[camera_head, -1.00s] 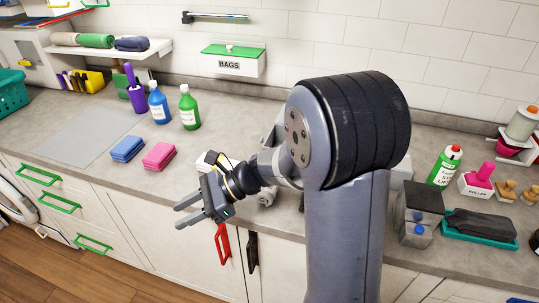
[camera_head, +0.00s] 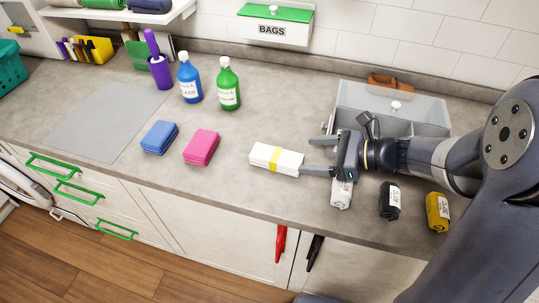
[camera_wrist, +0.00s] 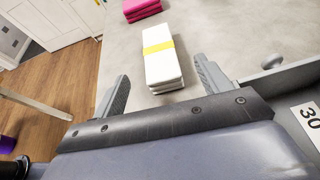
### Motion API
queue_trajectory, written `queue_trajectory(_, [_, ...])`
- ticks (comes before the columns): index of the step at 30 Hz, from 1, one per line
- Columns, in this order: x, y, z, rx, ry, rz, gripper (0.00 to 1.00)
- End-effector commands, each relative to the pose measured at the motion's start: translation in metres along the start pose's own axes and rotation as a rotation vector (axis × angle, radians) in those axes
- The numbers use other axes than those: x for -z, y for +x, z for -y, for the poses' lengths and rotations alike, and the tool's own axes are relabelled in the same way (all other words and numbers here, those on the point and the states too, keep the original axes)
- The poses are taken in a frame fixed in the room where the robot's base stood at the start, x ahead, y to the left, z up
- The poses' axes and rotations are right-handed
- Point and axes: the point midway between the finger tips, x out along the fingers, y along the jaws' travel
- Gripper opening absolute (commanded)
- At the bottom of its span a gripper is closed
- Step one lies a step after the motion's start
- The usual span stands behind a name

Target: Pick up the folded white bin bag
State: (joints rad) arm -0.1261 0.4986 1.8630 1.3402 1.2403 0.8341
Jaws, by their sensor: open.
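The folded white bin bag (camera_head: 258,156) is a flat white bundle with a yellow band, lying on the grey counter. My gripper (camera_head: 316,154) is open and empty, to the right of the bundle, with its fingers pointing left towards it. In the wrist view the bundle (camera_wrist: 163,69) lies ahead, its near end about level with the space between the fingertips (camera_wrist: 161,72). I cannot tell the height gap or whether a finger touches it.
A clear-lidded grey bin (camera_head: 350,97) stands behind my gripper. White (camera_head: 341,195), black (camera_head: 390,202) and yellow (camera_head: 437,212) rolls lie near the front edge.

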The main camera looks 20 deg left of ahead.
Motion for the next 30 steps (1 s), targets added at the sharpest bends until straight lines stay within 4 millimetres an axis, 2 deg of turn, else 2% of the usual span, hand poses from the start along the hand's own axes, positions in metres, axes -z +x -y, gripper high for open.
queue_trajectory(3, [0.0,0.018,-0.001,-0.004,0.001,0.001,0.73])
queue_trajectory(11, [0.0,0.037,-0.001,-0.004,0.0,0.0,0.73])
queue_trajectory(18, [0.001,0.071,-0.003,-0.004,0.001,0.0,0.73])
queue_trajectory(22, [0.002,0.079,-0.002,-0.001,0.001,-0.001,0.73])
queue_trajectory(28, [0.002,0.079,-0.002,0.0,0.0,0.0,0.73])
queue_trajectory(30, [0.002,0.079,-0.002,0.0,0.0,0.0,0.69])
